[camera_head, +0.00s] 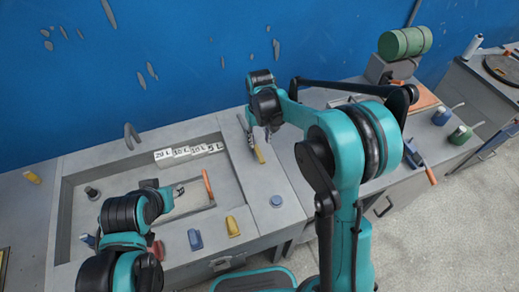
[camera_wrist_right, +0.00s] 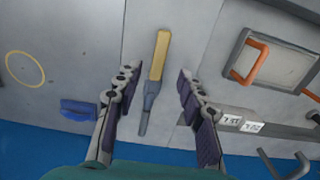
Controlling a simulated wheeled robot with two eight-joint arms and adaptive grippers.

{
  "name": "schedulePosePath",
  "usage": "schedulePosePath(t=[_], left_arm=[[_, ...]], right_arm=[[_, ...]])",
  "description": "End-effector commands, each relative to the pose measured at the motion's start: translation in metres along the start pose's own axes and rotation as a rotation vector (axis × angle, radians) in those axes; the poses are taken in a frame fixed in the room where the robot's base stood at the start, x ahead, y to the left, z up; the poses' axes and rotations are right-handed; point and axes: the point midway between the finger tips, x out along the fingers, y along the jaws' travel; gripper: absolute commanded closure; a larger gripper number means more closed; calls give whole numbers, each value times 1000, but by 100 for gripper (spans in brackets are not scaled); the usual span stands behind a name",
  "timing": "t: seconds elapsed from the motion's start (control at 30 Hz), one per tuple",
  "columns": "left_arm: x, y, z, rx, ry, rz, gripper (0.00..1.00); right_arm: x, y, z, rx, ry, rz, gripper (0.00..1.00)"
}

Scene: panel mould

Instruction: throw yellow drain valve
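The yellow drain valve (camera_head: 260,155) has a yellow bar handle on a grey-blue stem and lies on the grey bench top right of the sunken basin. In the right wrist view, the valve (camera_wrist_right: 158,60) points away between my fingers. My right gripper (camera_head: 265,132) is over the stem end of the valve. In the right wrist view, my right gripper (camera_wrist_right: 156,85) is open, one finger each side of the valve, with gaps on both sides. My left gripper (camera_head: 178,190) is over the basin, away from the valve; its fingers are too small to read.
The basin holds an orange handle (camera_head: 207,186) and number labels (camera_head: 188,152) at its back wall. A curved spout (camera_head: 131,135) stands behind it. A blue block (camera_head: 195,239) and a yellow block (camera_head: 232,226) sit on the front rim. A blue block (camera_wrist_right: 78,110) lies beside my right fingers.

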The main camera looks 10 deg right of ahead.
Motion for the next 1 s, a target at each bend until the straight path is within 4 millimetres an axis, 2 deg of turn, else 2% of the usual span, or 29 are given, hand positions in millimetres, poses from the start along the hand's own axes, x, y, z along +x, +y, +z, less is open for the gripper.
schedulePosePath(t=[0.17, 0.5, 0.67, 0.9, 0.93, 1.0], left_arm=[[4, 0, 3, 0, 0, 0, 60], [14, 0, 10, 0, 0, 0, 60], [15, 0, 11, 0, 0, 0, 60], [15, 0, 11, 0, 0, 0, 60], [15, 0, 11, 0, 0, 0, 60], [15, 0, 11, 0, 0, 0, 60]], right_arm=[[18, -1, -1, -2, -6, 0, 60], [70, 0, -1, -1, -4, 0, 60], [79, 0, -1, -1, -4, 0, 60], [80, 0, -1, -1, -4, 0, 60], [79, 0, -1, -1, -4, 0, 66], [79, 0, -1, -1, -4, 0, 84]])
